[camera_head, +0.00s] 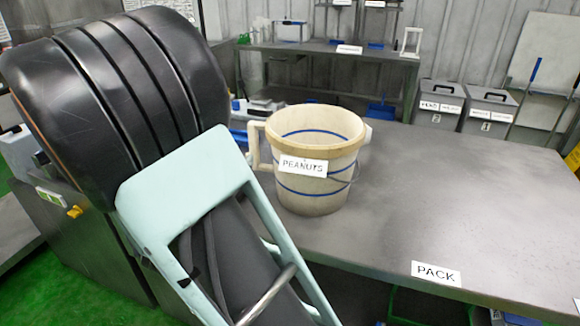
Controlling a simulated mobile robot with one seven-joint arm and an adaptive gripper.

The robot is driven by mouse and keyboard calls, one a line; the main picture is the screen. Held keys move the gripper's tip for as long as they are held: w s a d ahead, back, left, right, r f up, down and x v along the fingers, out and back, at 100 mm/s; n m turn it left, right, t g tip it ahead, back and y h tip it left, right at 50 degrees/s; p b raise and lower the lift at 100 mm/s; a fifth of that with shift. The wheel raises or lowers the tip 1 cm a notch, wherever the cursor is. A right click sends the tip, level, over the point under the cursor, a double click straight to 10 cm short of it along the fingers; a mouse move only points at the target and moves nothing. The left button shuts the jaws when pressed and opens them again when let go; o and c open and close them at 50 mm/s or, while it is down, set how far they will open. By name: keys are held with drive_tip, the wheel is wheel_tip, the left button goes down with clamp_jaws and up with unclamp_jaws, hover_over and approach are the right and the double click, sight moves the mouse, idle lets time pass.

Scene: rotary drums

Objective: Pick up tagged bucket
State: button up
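The tagged bucket (318,196) is cream with blue bands and a white tag reading PEANUTS. It stands upright on the near left part of a grey table (430,205). A loop handle sticks out on its left side, and a thin wire bail hangs around its front and right. The rim is open towards me, and blue bands show on the inner wall. I see no contents, but the bottom is hidden. My gripper is not in view, so its state and its distance from the bucket do not show.
A large black ribbed drum (120,95) stands left of the bucket. A pale teal frame (185,190) rises in front of it, close to the table's edge. The table right of the bucket is clear. Grey lidded bins (438,105) and a back bench (335,52) stand behind.

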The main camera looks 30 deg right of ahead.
sight(252, 146)
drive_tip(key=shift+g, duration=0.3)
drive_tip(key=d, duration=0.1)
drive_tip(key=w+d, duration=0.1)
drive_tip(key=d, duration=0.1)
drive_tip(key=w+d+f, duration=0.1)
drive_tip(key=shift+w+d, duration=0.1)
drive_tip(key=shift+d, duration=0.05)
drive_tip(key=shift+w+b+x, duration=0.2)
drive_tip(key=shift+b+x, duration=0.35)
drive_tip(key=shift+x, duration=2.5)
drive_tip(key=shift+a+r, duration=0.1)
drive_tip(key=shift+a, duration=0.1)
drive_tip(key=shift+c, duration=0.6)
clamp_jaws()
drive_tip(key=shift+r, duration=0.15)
